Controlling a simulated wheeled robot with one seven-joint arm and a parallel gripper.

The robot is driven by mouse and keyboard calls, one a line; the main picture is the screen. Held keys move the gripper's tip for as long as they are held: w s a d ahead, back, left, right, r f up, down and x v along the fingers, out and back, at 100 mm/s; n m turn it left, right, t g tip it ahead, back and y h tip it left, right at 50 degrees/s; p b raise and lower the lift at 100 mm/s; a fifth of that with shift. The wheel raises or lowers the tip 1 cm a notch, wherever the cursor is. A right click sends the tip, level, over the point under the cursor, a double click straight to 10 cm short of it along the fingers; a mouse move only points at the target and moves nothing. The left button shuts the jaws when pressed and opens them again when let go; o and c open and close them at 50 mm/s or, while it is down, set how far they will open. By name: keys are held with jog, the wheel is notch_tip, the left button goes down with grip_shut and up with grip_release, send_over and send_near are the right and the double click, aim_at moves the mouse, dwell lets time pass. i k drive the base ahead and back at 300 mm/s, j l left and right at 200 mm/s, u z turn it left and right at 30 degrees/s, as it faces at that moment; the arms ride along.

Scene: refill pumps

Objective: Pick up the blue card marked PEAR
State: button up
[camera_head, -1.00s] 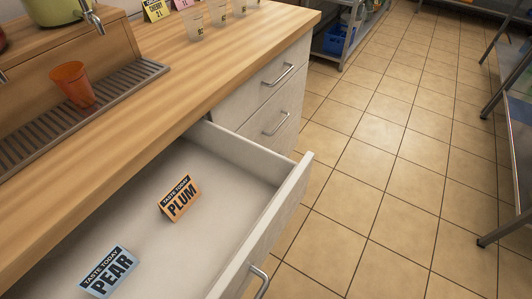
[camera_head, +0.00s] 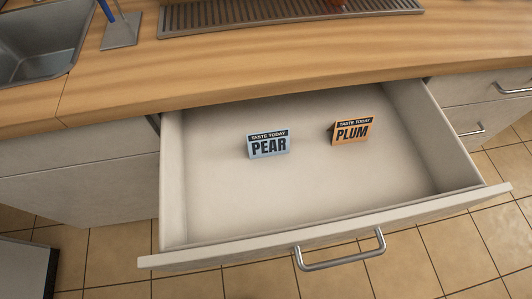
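The blue card marked PEAR (camera_head: 268,145) stands like a small folded tent inside the open drawer (camera_head: 230,210), left of the drawer's middle. Its printed face is turned toward me. It reads TASTE TODAY on a dark band above PEAR. My gripper is not in the picture, and nothing touches the card.
An orange card marked PLUM (camera_head: 352,131) stands in the same drawer, to the right of the blue one. The wooden counter (camera_head: 300,68) overhangs the drawer's back. The drawer's front panel (camera_head: 240,247) with its handle (camera_head: 342,257) sticks out toward me. A sink (camera_head: 38,45) is at upper left.

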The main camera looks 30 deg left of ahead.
aim_at(274, 142)
jog(key=u, duration=0.75)
jog(key=k+l, duration=0.1)
jog(key=l, duration=0.5)
jog(key=k+l+u, duration=0.1)
jog(key=l, duration=0.2)
